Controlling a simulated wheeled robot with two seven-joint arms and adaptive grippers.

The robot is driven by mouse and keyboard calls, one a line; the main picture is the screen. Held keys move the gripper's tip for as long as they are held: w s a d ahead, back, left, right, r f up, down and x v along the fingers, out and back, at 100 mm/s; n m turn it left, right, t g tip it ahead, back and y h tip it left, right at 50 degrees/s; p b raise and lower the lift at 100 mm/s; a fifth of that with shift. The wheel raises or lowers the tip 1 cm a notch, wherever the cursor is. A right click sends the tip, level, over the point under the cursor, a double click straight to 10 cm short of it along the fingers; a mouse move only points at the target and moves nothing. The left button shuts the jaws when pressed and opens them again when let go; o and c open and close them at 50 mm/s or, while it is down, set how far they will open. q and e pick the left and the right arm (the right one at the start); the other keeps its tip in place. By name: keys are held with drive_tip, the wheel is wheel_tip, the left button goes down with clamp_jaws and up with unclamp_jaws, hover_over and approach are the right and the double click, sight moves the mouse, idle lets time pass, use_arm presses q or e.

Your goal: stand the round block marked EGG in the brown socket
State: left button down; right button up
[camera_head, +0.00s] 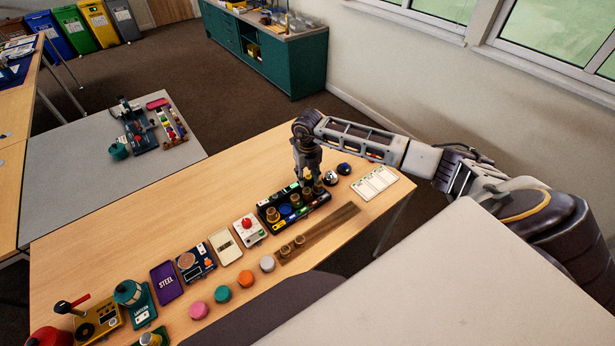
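A dark tray (270,229) on the wooden table holds a row of coloured sockets, with several brown round pieces, such as one at its left end (272,215), standing in it. I cannot tell which socket is the brown one. My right gripper (309,177) points down over the tray's right part, close to its pieces. A small yellow thing shows at its fingertips; whether it is held is too small to tell. No EGG marking is legible. My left gripper is not in view.
Pink (198,310), teal (222,294), orange (246,279) and grey (267,264) discs lie in front. A red-knobbed box (249,231), a purple STEEL card (166,282) and devices line the left. Two dark round things (344,169) and a white card (374,184) lie right of the tray.

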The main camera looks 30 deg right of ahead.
drive_tip(key=shift+r+p, duration=0.55)
drive_tip(key=shift+r, duration=0.6)
drive_tip(key=shift+r, duration=0.1)
drive_tip(key=shift+r+p, duration=1.65)
drive_tip(key=shift+r, duration=1.25)
drive_tip(key=shift+f, duration=0.1)
